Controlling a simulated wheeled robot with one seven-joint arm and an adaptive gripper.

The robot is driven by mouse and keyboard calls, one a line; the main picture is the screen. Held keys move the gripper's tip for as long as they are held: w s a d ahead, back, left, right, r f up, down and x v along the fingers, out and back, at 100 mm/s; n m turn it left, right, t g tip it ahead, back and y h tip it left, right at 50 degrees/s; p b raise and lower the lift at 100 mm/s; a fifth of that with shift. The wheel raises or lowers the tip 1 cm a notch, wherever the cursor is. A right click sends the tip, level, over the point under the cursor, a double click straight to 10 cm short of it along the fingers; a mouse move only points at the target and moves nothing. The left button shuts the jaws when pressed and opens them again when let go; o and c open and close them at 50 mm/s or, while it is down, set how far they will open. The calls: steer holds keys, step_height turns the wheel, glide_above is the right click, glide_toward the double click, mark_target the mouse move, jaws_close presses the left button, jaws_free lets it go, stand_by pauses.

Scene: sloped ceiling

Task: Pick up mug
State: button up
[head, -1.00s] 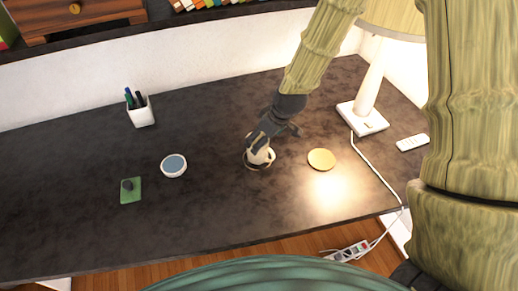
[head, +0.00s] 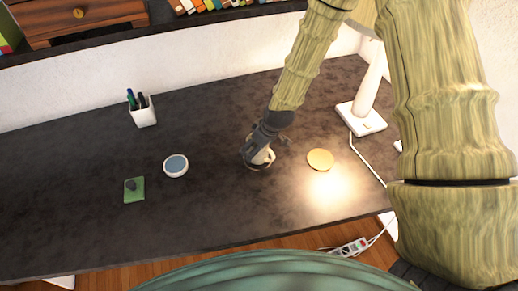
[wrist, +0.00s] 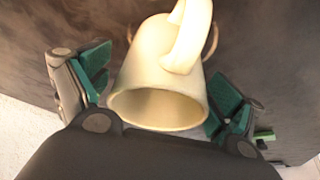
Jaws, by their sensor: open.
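A cream-white mug (head: 260,157) is on the dark desk, right of the middle, partly hidden by my gripper in the head view. In the wrist view the mug (wrist: 160,80) shows its open rim toward the camera and its handle at the top. My gripper (head: 262,146) is at the mug from above. In the wrist view my gripper (wrist: 160,72) is open, with one green-padded finger on each side of the mug. Gaps show between the pads and the mug's wall.
A round tan coaster (head: 320,159) lies right of the mug, with a lamp (head: 362,117) behind it. A small blue-topped bowl (head: 176,165), a green pad (head: 134,190) and a white pen cup (head: 143,114) stand to the left. The desk's front middle is clear.

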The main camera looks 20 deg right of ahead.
steer(key=shift+w+a+f, duration=0.1)
steer(key=shift+w+f, duration=0.15)
steer(key=shift+f, duration=0.4)
steer(key=shift+c, duration=0.2)
steer(key=c, duration=1.2)
